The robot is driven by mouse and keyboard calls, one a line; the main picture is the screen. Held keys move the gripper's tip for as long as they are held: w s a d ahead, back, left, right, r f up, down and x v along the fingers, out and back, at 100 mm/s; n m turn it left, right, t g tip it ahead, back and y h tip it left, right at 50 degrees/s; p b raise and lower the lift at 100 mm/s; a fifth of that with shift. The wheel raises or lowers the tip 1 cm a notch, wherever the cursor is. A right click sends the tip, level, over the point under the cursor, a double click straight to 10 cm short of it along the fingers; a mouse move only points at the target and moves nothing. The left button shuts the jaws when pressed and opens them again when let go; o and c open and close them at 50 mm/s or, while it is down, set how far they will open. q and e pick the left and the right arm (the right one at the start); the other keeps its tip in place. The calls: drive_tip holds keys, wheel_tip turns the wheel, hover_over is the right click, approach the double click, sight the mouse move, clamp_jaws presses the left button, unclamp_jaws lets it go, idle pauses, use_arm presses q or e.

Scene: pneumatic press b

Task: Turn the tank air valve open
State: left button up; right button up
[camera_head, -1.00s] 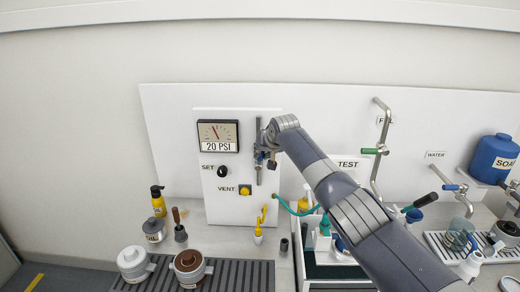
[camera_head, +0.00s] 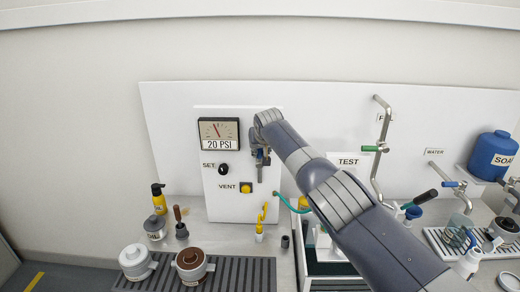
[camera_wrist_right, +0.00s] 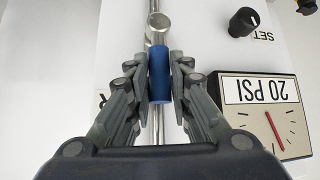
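The tank air valve shows in the right wrist view as a blue handle (camera_wrist_right: 159,80) on a silver valve body (camera_wrist_right: 157,30). It is on a vertical metal pipe on the white panel. My right gripper (camera_wrist_right: 160,66) has a finger on each side of the blue handle, with the pads close against it; it looks shut on the handle. In the head view my right gripper (camera_head: 260,163) is in front of the panel, beside the gauge, and hides most of the valve. A label near the fingers is mostly covered. My left gripper is not in view.
The gauge (camera_head: 219,132) reads 20 PSI, left of the gripper. The black SET knob (camera_head: 224,170) and yellow VENT button (camera_head: 246,188) are below it. A yellow-handled fitting (camera_head: 261,222) and a green hose (camera_head: 287,202) are lower down. Several pots and tools stand on the counter.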

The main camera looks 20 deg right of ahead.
drive_tip(key=o, duration=0.3)
drive_tip(key=shift+f, duration=0.1)
drive_tip(key=shift+o, duration=0.2)
drive_tip(key=shift+w+a, duration=0.1)
drive_tip(key=shift+r, duration=0.2)
drive_tip(key=v, duration=1.1)
drive_tip(key=shift+s+r, duration=0.2)
drive_tip(key=shift+s, duration=0.1)
